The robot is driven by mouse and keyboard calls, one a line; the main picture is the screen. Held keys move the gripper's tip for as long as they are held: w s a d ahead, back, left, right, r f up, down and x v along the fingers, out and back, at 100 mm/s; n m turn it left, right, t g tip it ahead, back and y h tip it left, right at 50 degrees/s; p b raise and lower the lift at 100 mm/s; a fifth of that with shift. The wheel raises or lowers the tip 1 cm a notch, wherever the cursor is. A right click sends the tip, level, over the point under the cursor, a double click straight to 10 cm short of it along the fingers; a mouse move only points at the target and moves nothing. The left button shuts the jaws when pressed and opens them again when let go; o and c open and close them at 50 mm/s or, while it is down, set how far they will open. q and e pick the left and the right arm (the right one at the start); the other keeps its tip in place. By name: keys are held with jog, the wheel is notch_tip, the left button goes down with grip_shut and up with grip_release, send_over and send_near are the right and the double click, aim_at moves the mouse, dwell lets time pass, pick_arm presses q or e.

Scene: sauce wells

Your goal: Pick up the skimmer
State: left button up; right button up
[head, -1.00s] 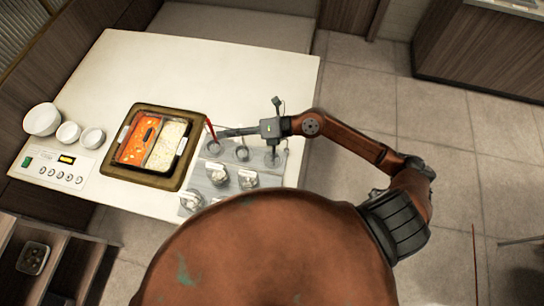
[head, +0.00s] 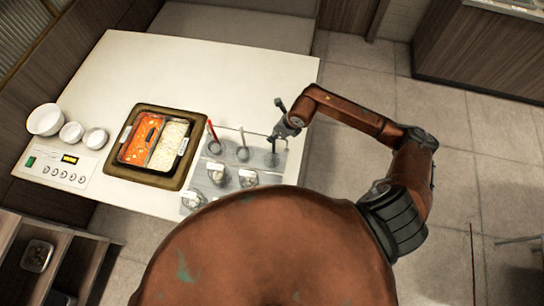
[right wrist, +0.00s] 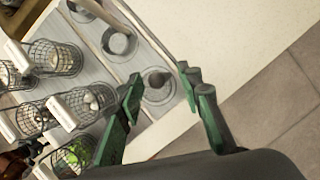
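A utensil with a red upright handle (head: 212,132) stands in the left well of the grey tray (head: 227,165) in the head view. The middle well (head: 242,154) and right well (head: 271,160) hold grey or dark round shapes. I cannot tell for certain which piece is the skimmer. My right gripper (head: 271,139) is above the tray's right end, by the right well. In the right wrist view its green-sided fingers (right wrist: 168,98) are spread. A well with a dark round piece (right wrist: 157,80) shows between and beyond them. My left gripper is out of view.
Wire baskets with white handles (right wrist: 55,58) fill the tray's near side. A two-part pot (head: 134,172) of red and pale broth is left of the tray. White bowls (head: 45,119) stand at far left. The white table behind is clear.

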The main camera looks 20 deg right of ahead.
jog(key=shift+x, duration=0.75)
jog(key=shift+c, duration=0.3)
grip_shut()
